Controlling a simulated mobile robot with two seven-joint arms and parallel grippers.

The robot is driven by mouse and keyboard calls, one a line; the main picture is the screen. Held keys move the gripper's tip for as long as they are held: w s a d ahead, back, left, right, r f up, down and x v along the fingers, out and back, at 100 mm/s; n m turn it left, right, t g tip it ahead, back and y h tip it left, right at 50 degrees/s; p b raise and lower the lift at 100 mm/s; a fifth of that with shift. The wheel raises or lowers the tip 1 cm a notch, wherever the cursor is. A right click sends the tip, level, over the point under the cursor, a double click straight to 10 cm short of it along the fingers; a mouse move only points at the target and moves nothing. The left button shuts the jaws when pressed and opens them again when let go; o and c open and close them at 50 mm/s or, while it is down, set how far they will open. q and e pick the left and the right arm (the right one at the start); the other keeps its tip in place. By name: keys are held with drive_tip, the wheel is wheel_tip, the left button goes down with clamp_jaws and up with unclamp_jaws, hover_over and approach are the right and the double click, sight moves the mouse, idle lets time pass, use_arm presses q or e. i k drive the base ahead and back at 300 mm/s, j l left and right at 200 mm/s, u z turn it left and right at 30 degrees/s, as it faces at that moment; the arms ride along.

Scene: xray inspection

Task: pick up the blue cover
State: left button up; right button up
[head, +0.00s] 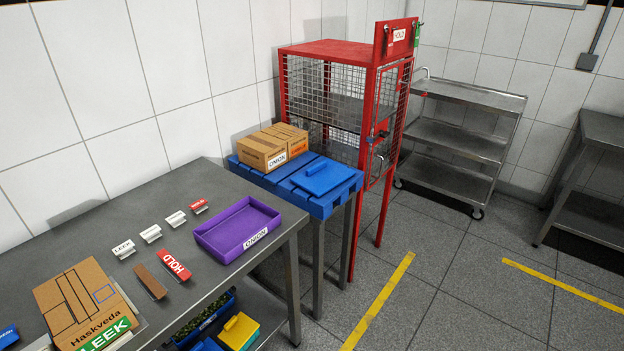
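A flat blue cover (318,181) with a raised bar handle lies on the right part of the blue slatted stand (262,177), between the grey table and the red cage. Its top is unobstructed. Neither of my grippers is in view.
A red mesh cage (330,92) with a HOLD sign stands close behind. The grey table (100,222) holds a purple ONION tray (212,243), labels and a LEEK box (75,303).

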sight(318, 179)
drive_tip(key=i+l+u, duration=0.2)
drive_tip(key=u, duration=0.15)
drive_tip(key=i+l+u, duration=0.15)
drive_tip(key=l+u, duration=0.25)
drive_tip(key=i+l+u, duration=0.15)
drive_tip(key=l, duration=0.2)
drive_tip(key=i+l+u, duration=0.1)
drive_tip(key=l, duration=0.25)
drive_tip(key=i+l, duration=0.1)
drive_tip(key=l, duration=0.3)
drive_tip(key=i+l+u, duration=0.1)
drive_tip(key=l, duration=0.35)
drive_tip(key=i+l, duration=0.15)
drive_tip(key=l, duration=0.25)
drive_tip(key=i+l, duration=0.1)
drive_tip(key=l, duration=0.35)
drive_tip(key=j+u, duration=0.05)
